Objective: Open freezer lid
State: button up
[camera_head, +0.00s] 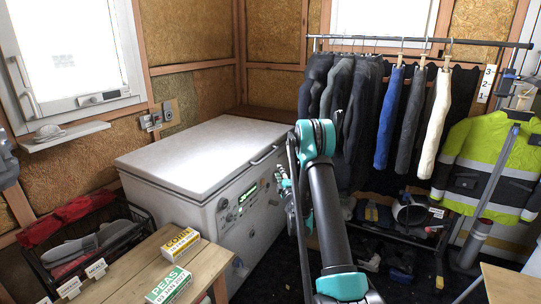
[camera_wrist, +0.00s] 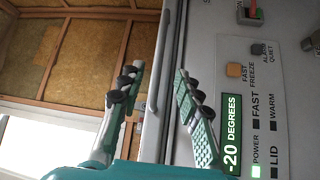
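The white chest freezer (camera_head: 228,211) stands in the middle of the head view. Its lid (camera_head: 203,153) is down and looks closed. A slim handle (camera_head: 265,155) sits on the lid's front edge, near its right end. My gripper (camera_head: 284,181) is at the freezer's front, just below the handle and partly hidden by my arm. In the wrist view, my gripper (camera_wrist: 158,95) is open, with its two fingers well apart. The lid edge and a grey handle bar (camera_wrist: 157,70) run between the fingers in the picture. I cannot tell whether either finger touches them.
The control panel (camera_wrist: 257,110) lies close to the right finger in the wrist view. A wooden table (camera_head: 150,262) with PEAS and CORN boxes stands in front of the freezer. A clothes rack (camera_head: 420,41) is at the right. The space above the lid is clear.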

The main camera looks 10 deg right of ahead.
aim_at(270, 154)
jog(key=w+a, duration=0.1)
jog(key=w, duration=0.4)
jog(key=w+a+r, duration=0.1)
jog(key=w, duration=0.5)
jog(key=w+r, duration=0.1)
jog(key=w, duration=0.5)
jog(key=shift+w+a, duration=0.2)
jog(key=shift+a, duration=0.2)
jog(key=shift+c, duration=0.4)
grip_shut()
